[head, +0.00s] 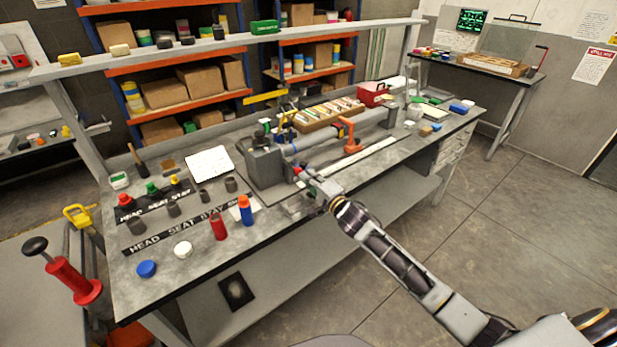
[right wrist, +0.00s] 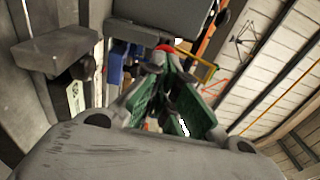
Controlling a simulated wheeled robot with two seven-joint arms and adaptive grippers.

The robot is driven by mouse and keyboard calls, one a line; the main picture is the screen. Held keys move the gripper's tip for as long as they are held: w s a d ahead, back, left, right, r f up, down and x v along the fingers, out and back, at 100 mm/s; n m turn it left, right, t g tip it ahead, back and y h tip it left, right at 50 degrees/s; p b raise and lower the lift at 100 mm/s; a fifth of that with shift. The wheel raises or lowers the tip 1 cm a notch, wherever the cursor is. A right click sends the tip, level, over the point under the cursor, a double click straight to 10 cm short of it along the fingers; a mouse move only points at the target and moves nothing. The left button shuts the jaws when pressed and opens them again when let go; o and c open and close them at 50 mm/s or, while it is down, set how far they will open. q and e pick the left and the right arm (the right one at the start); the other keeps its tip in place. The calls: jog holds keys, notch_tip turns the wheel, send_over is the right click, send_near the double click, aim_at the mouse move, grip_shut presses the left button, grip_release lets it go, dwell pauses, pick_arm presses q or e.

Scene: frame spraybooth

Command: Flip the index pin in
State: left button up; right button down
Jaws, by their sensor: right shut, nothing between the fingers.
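A grey fixture block (head: 265,168) stands on the workbench and holds one end of a long grey tube (head: 350,122). A small red knob (head: 297,170) shows at the block's right side, apparently the index pin's handle. The red knob also shows in the right wrist view (right wrist: 165,48), just past my fingertips. My right gripper (head: 310,180) is close in front of the block, by the knob. In the right wrist view its green-padded fingers (right wrist: 167,66) come together with nothing between them. I cannot tell whether they touch the knob. My left gripper is out of view.
An orange clamp (head: 348,132) stands by the tube. Red (head: 218,228) and blue-orange (head: 244,210) bottles stand on the left of the workbench (head: 205,262). A tray of parts (head: 328,114) lies behind the tube. The floor (head: 500,230) at right is clear.

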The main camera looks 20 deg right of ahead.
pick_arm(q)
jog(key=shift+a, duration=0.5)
pick_arm(e)
jog(key=shift+w+a, duration=0.1)
jog(key=shift+w, duration=0.1)
jog(key=shift+w+a+r+p, duration=0.1)
jog(key=shift+w+a+p, duration=0.15)
jog(key=shift+w, duration=0.4)
jog(key=shift+w+a, duration=0.1)
jog(key=shift+w, duration=0.25)
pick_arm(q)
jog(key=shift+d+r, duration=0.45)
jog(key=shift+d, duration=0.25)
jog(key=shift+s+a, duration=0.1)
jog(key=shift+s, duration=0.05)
